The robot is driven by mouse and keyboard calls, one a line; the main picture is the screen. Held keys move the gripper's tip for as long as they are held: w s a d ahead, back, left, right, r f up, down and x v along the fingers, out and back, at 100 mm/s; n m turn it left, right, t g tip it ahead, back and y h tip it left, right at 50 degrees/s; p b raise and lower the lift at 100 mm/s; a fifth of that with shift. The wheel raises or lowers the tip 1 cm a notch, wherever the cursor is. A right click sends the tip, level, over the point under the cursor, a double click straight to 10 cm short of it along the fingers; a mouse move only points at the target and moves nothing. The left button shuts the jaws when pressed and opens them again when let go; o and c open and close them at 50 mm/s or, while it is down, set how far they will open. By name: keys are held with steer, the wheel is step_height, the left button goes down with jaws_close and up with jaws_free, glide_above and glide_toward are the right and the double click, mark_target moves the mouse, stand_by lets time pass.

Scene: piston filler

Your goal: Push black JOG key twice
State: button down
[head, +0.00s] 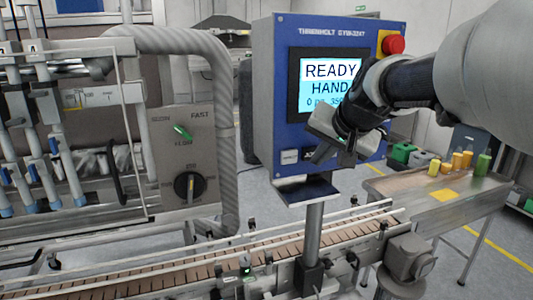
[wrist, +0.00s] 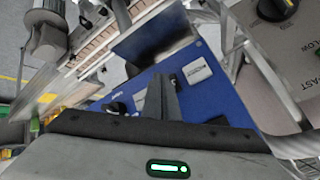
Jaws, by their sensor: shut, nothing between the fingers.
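The blue control panel (head: 268,100) stands upright on a post, with a lit screen (head: 327,82) reading READY HAND. A pale square key (head: 289,156) is at its lower left; it also shows in the wrist view (wrist: 197,72). Beside it is a small dark key (wrist: 173,79), partly hidden by my fingers; I cannot read its label. My gripper (head: 320,157) is shut and empty at the panel's lower front, fingers pointing toward this key row. In the wrist view the dark fingers (wrist: 157,82) overlap the panel by the dark key. I cannot tell whether they touch.
A red stop button (head: 393,45) sits at the panel's upper right. A small shelf (head: 305,190) juts out under the keys. A conveyor (head: 180,262) runs below. A grey box with a black knob (head: 188,185) stands left. A side table (head: 400,190) is right.

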steer(key=shift+w, duration=0.2)
steer(key=shift+w+a, duration=0.2)
steer(key=shift+w, duration=0.2)
stand_by(0.6)
steer(key=shift+s, duration=0.1)
steer(key=shift+s+d+b, duration=0.3)
steer(key=shift+s+b, duration=0.05)
steer(key=shift+s, duration=0.35)
steer(key=shift+s+d+f+b, duration=0.1)
steer(key=shift+s+d+b, duration=0.05)
steer(key=shift+s+b, duration=0.2)
steer(key=s, duration=0.2)
steer(key=s+d+b, duration=0.1)
steer(key=s, duration=0.1)
steer(key=shift+d, duration=0.1)
